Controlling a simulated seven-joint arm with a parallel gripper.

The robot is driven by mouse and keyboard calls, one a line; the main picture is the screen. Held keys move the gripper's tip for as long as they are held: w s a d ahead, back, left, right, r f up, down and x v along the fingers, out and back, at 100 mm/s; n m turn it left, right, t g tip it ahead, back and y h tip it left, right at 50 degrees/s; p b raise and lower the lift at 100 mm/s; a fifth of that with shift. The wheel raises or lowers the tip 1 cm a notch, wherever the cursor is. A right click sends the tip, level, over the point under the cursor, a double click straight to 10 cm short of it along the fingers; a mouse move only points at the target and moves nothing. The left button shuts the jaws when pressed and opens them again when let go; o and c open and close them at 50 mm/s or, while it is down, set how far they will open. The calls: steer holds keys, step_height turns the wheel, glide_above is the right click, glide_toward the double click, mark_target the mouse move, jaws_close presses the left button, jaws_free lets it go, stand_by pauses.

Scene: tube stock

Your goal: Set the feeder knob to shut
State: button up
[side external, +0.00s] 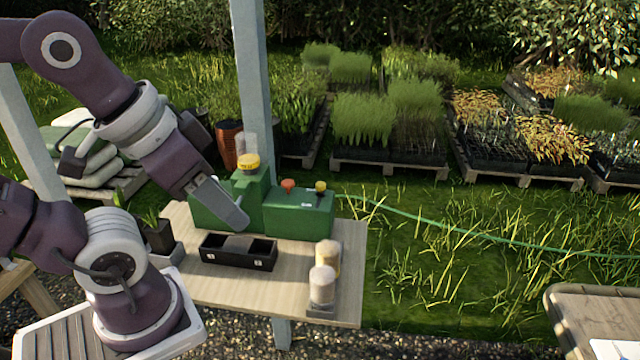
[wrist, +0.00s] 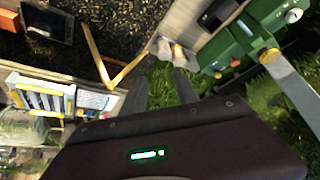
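The green feeder machine (side external: 300,216) stands at the back of the wooden table. On it are a yellow cap under a clear cylinder (side external: 248,161), an orange-red knob (side external: 288,185) and a smaller yellow knob (side external: 320,187). I cannot tell which is the feeder knob or read its setting. The machine (wrist: 243,45) also shows at upper right in the wrist view. My gripper (side external: 238,218) appears in front of the machine's left part in the side view, above the black tray. In the wrist view its two grey fingers (wrist: 162,88) are apart with nothing between them.
A black divided tray (side external: 238,260) sits in front of the machine. Two filled jars (side external: 322,285) stand at the table's right front. A grey post (side external: 255,80) rises behind the machine. The wooden tabletop (side external: 210,290) is bare around the tray.

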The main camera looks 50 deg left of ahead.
stand_by(0.4)
steer(key=shift+o, duration=1.2)
steer(key=shift+w+r, duration=0.15)
steer(key=shift+w, duration=0.1)
steer(key=w+a+r+n+g, duration=0.1)
steer(key=w+a+r, duration=0.15)
steer(key=w, duration=0.45)
steer(key=n+g, duration=0.4)
steer(key=n, duration=0.1)
glide_above(321, 184)
steer(key=d, duration=0.1)
step_height(321, 184, down, 14)
steer(key=shift+g, duration=0.3)
steer(key=f, duration=0.6)
steer(key=a+f, duration=0.1)
steer(key=f, duration=0.1)
steer(key=shift+a+f, duration=0.1)
steer(key=shift+f, duration=0.3)
jaws_close()
